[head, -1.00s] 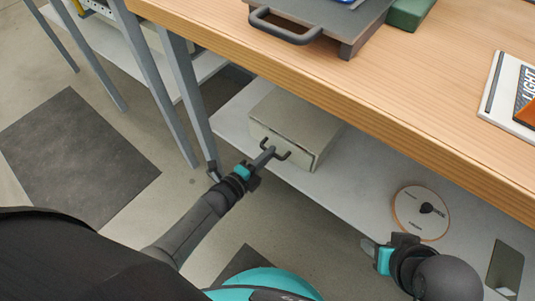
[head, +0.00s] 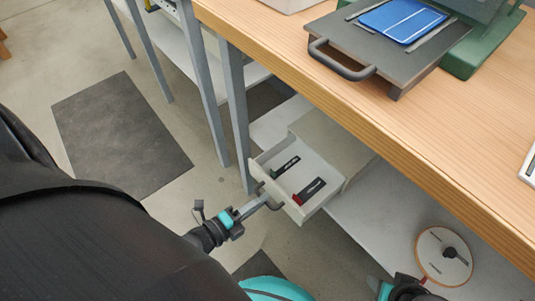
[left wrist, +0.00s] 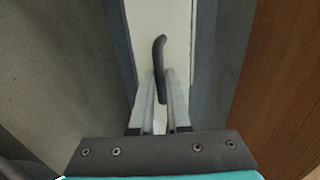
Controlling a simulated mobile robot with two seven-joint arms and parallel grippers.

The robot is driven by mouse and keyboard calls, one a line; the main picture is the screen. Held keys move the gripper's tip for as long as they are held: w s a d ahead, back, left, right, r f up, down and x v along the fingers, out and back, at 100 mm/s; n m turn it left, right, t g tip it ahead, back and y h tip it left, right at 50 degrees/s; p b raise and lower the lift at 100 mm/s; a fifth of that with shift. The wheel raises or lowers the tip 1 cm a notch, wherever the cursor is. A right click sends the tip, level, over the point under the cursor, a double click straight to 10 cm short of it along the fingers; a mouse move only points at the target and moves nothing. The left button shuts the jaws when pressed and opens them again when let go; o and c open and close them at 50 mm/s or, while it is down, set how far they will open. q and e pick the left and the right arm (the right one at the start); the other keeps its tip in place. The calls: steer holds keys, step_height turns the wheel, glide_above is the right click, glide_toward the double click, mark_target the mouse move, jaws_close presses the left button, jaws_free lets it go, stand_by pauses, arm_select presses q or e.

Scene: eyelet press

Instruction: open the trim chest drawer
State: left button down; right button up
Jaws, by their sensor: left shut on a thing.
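The trim chest (head: 330,142) is a pale box on the grey lower shelf under the workbench. Its drawer (head: 325,202) stands pulled out, and its inside shows a green-ended dark item (head: 286,166) and a red-ended dark item (head: 309,191). My left gripper (head: 262,202) is shut on the dark drawer handle (head: 276,205) at the drawer's front. In the left wrist view the handle (left wrist: 159,60) runs between the two fingers (left wrist: 160,100). My right gripper is at the bottom right edge, mostly cut off, so its fingers do not show clearly.
The wooden workbench top (head: 440,150) overhangs the chest. A grey plate with a handle (head: 345,62) and a blue panel (head: 403,20) sit on it. A round reel (head: 443,257) lies on the shelf at right. A bench leg (head: 236,115) stands left of the drawer.

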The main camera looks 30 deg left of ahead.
arm_select(q)
steer(key=c, duration=0.9)
jaws_free()
steer(key=p+v, duration=0.3)
steer(key=v, duration=1.2)
arm_select(e)
step_height(320, 180, down, 6)
steer(key=s+g, duration=0.1)
steer(key=s, duration=0.1)
steer(key=shift+s+d+f, duration=0.15)
steer(key=shift+f, duration=0.05)
